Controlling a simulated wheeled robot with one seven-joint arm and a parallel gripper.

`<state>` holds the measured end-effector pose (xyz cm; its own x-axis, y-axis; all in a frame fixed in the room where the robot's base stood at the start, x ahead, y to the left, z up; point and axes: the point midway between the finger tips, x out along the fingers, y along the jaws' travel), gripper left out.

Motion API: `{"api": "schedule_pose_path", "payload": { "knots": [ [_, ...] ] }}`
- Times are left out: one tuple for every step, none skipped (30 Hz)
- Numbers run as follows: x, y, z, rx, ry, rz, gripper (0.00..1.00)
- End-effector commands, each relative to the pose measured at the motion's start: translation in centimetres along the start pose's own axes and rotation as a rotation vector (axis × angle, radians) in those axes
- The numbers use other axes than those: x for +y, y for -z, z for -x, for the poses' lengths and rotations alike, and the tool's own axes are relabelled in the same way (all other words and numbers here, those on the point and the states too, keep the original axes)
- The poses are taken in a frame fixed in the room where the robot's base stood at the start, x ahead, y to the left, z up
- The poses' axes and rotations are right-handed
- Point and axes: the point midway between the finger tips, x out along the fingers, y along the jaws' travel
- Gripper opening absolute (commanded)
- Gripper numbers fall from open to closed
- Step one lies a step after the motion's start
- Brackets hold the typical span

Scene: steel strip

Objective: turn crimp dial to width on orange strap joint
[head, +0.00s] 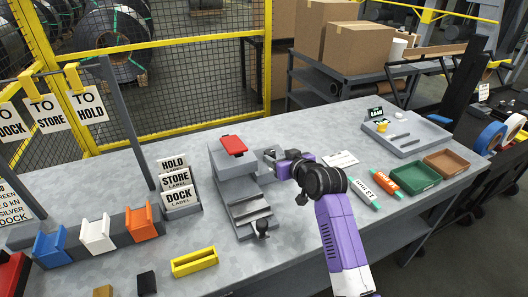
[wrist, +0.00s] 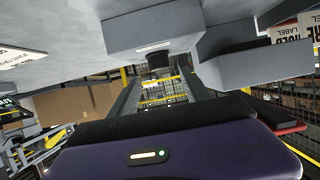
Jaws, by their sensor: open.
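The grey crimping machine (head: 232,180) with a red top pad (head: 233,145) stands mid-bench. A dark round knob (head: 261,226) sits at its front end; I cannot tell if it is the crimp dial. My gripper (head: 270,156) is open at the machine's right side, near its upper part, and partly hidden by my wrist. In the wrist view, grey machine blocks (wrist: 150,32) are close ahead, with a short dark cylinder (wrist: 158,60) between them. An orange piece with a white label (head: 386,181) lies right of my arm, beside a green-ended labelled piece (head: 362,192).
Green (head: 414,179) and brown (head: 446,163) trays and a grey fixture board (head: 408,137) are at right. Label holders (head: 180,195), blue, white and orange bins (head: 142,223) and a yellow block (head: 194,261) are at left.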

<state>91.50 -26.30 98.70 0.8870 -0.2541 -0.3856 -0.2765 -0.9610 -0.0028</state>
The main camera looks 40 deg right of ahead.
Motion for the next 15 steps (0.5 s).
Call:
{"api": "schedule_pose_path", "payload": {
  "knots": [
    [0.0,0.1,-0.4,0.0,0.001,0.003,0.56],
    [0.0,0.1,-0.6,0.0,0.0,0.003,0.56],
    [0.0,0.1,-1.1,0.0,0.0,0.003,0.56],
    [0.0,0.1,-1.5,-0.001,0.001,0.002,0.56],
    [0.0,0.1,-1.9,0.001,0.0,0.002,0.56],
    [0.0,0.1,-2.5,0.001,0.0,0.002,0.56],
    [0.0,0.1,-2.9,0.0,0.0,0.002,0.56],
    [0.0,0.1,-3.4,0.001,0.0,0.002,0.56],
    [0.0,0.2,-4.0,0.001,0.0,0.002,0.56],
    [0.0,0.1,-4.4,0.001,0.0,0.002,0.56],
    [0.0,0.1,-4.8,0.001,0.0,0.002,0.56],
    [0.0,0.1,-5.3,0.002,0.0,0.003,0.56],
    [0.0,0.1,-5.6,0.002,0.0,0.003,0.56],
    [0.0,0.1,-5.9,0.001,0.0,0.003,0.56],
    [0.0,0.1,-6.3,0.003,-0.001,0.003,0.56]
  ]
}}
